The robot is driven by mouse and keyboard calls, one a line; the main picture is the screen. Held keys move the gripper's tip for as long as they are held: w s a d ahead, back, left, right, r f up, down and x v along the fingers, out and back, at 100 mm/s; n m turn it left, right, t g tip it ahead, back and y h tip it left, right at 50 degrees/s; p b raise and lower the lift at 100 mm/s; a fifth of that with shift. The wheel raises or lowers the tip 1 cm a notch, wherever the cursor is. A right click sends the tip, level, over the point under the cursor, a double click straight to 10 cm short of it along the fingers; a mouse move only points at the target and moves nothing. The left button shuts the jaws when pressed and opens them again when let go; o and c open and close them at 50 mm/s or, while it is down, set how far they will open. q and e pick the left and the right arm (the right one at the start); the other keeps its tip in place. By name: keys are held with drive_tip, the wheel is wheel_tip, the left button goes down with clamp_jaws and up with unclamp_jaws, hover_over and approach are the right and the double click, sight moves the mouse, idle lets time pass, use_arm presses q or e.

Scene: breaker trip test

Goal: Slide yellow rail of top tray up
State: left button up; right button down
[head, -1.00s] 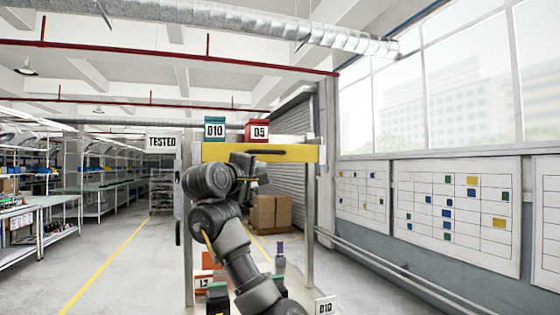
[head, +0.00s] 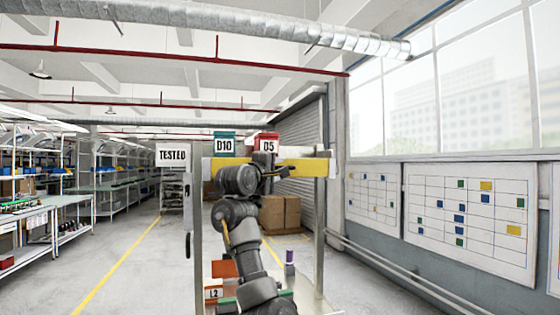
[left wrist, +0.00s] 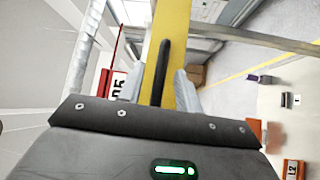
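The yellow rail (head: 308,167) runs level across the top of a metal frame in the head view, its middle hidden by my left arm. My left gripper (head: 286,172) is in front of the rail's right half. In the left wrist view the rail (left wrist: 178,22) runs up the picture, with a long black bar (left wrist: 161,70) along it. The fingers of my left gripper (left wrist: 158,86) stand apart on either side of the bar; I cannot tell whether they touch anything. The top tray's surface is not visible. My right gripper is not in view.
A green block marked D10 (head: 225,145) and a red block marked D5 (head: 265,143) stand above the rail. Frame posts (head: 319,225) flank my arm. An orange piece marked L2 (head: 213,293) sits lower down. Cardboard boxes (head: 282,214) stand behind.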

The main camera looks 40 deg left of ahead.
use_arm(q)
drive_tip(key=shift+w+a, duration=0.1)
drive_tip(key=shift+w, duration=0.65)
clamp_jaws()
drive_tip(key=shift+r, duration=0.1)
